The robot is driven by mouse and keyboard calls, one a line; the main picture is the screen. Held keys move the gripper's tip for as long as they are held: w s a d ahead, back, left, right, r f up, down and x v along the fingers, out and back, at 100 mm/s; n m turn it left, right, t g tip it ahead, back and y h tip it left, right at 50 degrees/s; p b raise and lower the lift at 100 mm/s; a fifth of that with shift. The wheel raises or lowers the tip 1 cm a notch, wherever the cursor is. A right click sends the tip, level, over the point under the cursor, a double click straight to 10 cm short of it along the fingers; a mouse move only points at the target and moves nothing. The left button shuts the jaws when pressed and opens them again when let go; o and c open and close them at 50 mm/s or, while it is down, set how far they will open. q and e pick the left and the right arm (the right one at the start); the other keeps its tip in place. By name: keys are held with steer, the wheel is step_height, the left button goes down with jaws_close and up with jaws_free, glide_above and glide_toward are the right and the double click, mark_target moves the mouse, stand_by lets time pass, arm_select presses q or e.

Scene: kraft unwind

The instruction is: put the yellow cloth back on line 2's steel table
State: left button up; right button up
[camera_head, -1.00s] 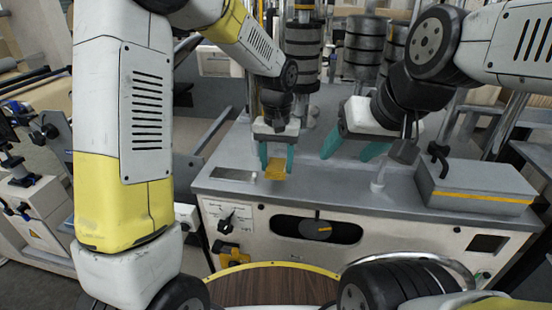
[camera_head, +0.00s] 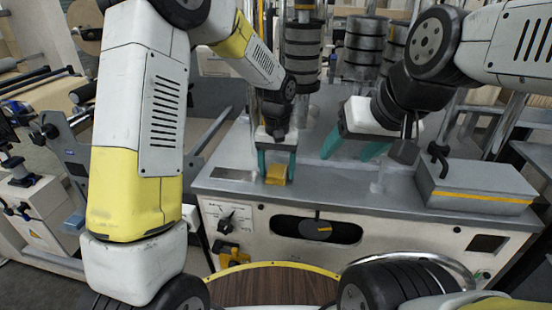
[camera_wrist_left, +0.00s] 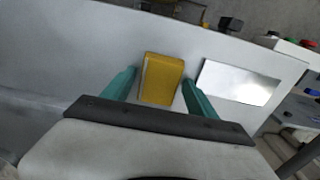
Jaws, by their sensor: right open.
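The yellow cloth (camera_head: 277,174) is a small folded block between the teal fingers of my left gripper (camera_head: 277,167). My right gripper (camera_head: 353,150) is open and empty over the middle of the table, to the right of the cloth.
A grey box with a yellow stripe (camera_head: 475,185) stands at the right. Dark stacked rolls (camera_head: 303,55) stand behind. The table front has knobs and a slot.

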mark_target(277, 171)
stand_by(0.3)
arm_select(q)
step_height(277, 171, up, 11)
steer(key=s+a+r+t, duration=0.1)
steer(key=s+a+r, duration=0.3)
steer(key=a+r, duration=0.2)
steer(key=s+a+t, duration=0.1)
steer(key=s+a, duration=0.2)
steer(key=s, duration=0.2)
steer(key=s+a+r+n+t+h, duration=0.1)
steer(key=s+a+t, duration=0.1)
steer(key=s, duration=0.4)
steer(key=s+a+r+t+h, duration=0.1)
steer(key=s+a+t, duration=0.1)
steer(key=s+a, duration=0.2)
steer(key=shift+s+a+r+n, duration=0.1)
steer(key=shift+s+a+n, duration=0.1)
steer(key=shift+s, duration=0.2)
steer(key=shift+s+a+r+n, duration=0.1)
steer(key=shift+s+a, duration=0.05)
steer(key=shift+s, duration=0.25)
